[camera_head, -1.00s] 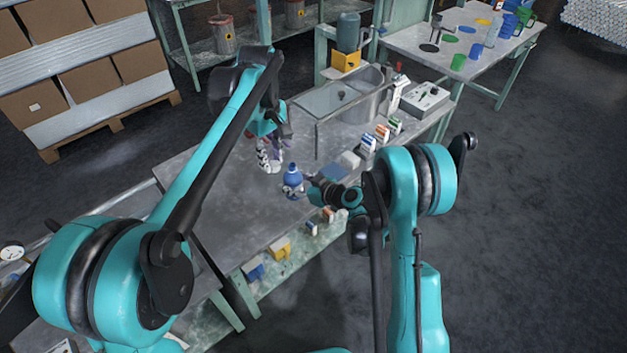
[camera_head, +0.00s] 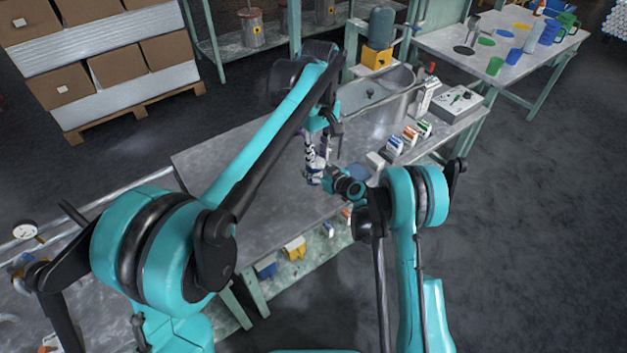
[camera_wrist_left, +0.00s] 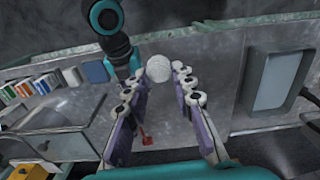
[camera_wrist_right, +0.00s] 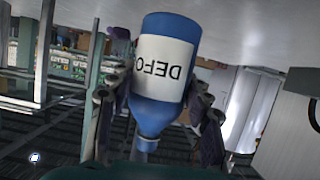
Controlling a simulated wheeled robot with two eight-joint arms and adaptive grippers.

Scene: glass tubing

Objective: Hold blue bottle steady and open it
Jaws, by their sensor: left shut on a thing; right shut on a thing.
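The blue bottle (camera_head: 315,172) stands on the bench in the head view, small and partly covered by my grippers. In the right wrist view the bottle (camera_wrist_right: 163,65) shows upside down with a white label, its neck toward the bottom. My right gripper (camera_wrist_right: 158,100) is shut on its body from the side. My left gripper (camera_head: 317,158) is above the bottle, pointing down. In the left wrist view a pale round disc (camera_wrist_left: 159,68), seemingly the bottle's cap from above, sits between the fingertips. Its contact edges are small and hard to see.
A sink (camera_head: 375,112) and small coloured boxes (camera_head: 403,140) are behind and right of the bottle. A grey device (camera_head: 458,102) is farther right.

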